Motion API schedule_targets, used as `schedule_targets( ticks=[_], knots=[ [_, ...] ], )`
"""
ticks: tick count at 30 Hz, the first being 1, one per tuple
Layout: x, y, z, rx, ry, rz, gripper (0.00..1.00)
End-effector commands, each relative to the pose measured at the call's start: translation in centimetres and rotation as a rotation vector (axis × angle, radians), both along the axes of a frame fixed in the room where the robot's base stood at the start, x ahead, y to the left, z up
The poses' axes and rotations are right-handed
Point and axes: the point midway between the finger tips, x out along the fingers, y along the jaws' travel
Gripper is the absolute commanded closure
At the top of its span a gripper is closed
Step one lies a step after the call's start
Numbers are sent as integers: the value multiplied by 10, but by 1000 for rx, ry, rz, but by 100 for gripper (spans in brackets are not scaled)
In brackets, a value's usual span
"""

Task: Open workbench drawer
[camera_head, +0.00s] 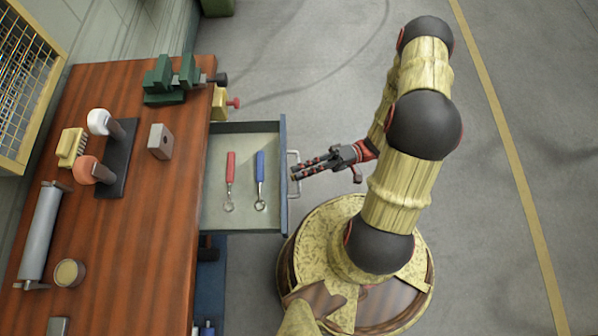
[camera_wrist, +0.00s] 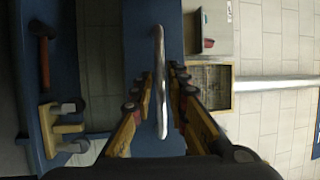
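The workbench drawer (camera_head: 245,205) is pulled out to the right of the wooden workbench (camera_head: 150,235) in the head view, with its inside visible. Its blue front carries a pale bar handle (camera_head: 296,156). My gripper (camera_head: 296,172) is at this handle, its fingers pointing left toward the drawer front. In the wrist view, the handle (camera_wrist: 159,50) runs between the two parted fingers of my gripper (camera_wrist: 162,80), in front of the blue drawer front (camera_wrist: 139,30). A gap shows on the right side of the handle; contact on the left is unclear.
A red-handled tool (camera_head: 230,175) and a blue-handled tool (camera_head: 260,178) lie in the drawer. A green vise (camera_head: 170,80), a grey block (camera_head: 160,141) and a metal roller (camera_head: 40,230) are on the bench. The floor on the right is clear.

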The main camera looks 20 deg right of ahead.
Motion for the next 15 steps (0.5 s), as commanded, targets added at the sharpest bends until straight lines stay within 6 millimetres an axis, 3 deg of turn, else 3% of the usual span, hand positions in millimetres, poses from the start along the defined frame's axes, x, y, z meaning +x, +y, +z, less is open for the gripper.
schedule_targets(
  ticks=[15],
  knots=[
    [1,-93,-18,-3,-1,-2,84]
  ],
)
